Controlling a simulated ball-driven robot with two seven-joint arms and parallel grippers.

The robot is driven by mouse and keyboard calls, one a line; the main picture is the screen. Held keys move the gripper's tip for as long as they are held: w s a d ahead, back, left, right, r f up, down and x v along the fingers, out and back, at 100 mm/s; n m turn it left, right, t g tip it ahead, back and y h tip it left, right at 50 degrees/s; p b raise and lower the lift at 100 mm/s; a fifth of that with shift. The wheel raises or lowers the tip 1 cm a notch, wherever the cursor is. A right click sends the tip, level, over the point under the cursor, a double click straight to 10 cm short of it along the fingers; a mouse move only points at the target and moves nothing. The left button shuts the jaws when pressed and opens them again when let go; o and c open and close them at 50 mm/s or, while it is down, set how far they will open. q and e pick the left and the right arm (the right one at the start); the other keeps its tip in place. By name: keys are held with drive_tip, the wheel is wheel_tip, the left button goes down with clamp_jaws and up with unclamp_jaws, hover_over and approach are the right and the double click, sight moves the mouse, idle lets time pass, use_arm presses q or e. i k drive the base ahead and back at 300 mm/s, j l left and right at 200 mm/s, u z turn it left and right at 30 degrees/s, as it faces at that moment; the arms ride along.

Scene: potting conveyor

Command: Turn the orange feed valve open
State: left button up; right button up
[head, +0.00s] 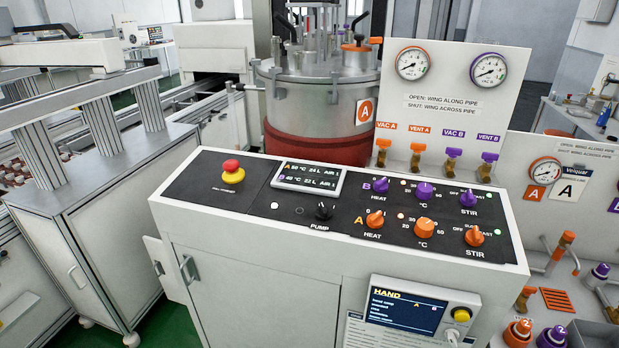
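Neither of my grippers shows in the head view. An orange-handled valve (566,239) sits on metal piping at the right, below an orange gauge (544,171) and an "A" plate (571,186). It may be the feed valve; I can read no feed label on it. Its wing angle against the pipe is too small to tell. Two more orange-winged valves, VAC A (383,152) and VENT A (416,156), stand on the white panel behind the console. A sign (455,105) reads open: wing along pipe, shut: wing across pipe.
The control console (345,210) fills the middle, with orange and purple knobs and a red stop button (232,168). A hand pendant (420,308) hangs on its front. Orange cups (518,332) and purple cups (552,336) stand at lower right. A steel tank (318,115) stands behind.

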sight(527, 291)
drive_tip(key=z, duration=1.5)
